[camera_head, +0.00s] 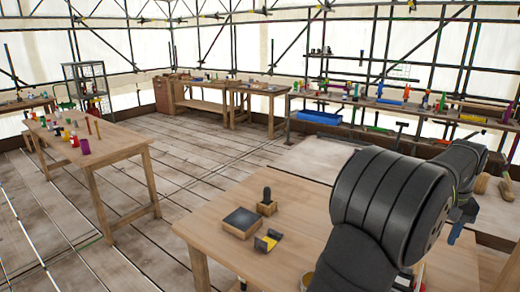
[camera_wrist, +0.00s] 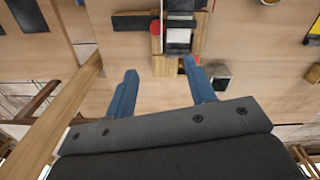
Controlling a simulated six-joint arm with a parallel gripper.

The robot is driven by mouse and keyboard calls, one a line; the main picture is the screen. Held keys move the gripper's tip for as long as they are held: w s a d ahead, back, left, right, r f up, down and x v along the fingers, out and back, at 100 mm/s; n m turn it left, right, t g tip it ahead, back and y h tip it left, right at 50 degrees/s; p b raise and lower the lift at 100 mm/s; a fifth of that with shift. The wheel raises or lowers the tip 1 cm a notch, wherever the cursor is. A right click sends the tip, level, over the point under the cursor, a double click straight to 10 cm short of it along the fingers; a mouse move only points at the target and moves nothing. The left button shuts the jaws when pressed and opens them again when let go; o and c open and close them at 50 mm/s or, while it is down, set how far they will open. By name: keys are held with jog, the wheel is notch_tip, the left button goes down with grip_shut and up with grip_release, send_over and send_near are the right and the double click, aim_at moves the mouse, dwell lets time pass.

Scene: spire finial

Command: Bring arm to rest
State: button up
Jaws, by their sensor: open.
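My gripper (camera_wrist: 161,84) shows two blue fingers spread wide in the wrist view, with nothing between their tips. Beyond the fingertips, a wooden fixture (camera_wrist: 163,67) on the tabletop carries a dark and pale block (camera_wrist: 179,36); I cannot tell the gap to it. In the head view my dark arm bends over the right side of the near table (camera_head: 213,211). The blue of my gripper (camera_head: 461,222) shows only partly behind the arm there, and the arm hides much of that tabletop.
On the near table are a dark-topped block (camera_head: 242,221), a small wooden holder with a dark knob (camera_head: 267,203) and a yellow-and-black piece (camera_head: 267,241). A side table (camera_head: 110,148) with bottles stands left. Open plank floor lies between. Shelves (camera_head: 380,100) with tools line the back right.

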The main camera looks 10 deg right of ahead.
aim_at(423, 286)
notch_tip(423, 286, down, 17)
jog(key=shift+f, duration=0.2)
jog(key=shift+s+d, duration=0.15)
dwell(1.9)
notch_tip(423, 286, up, 18)
jog(key=shift+f, duration=0.25)
dwell(0.3)
jog(key=shift+f, duration=8.75)
jog(key=shift+s+d, duration=0.25)
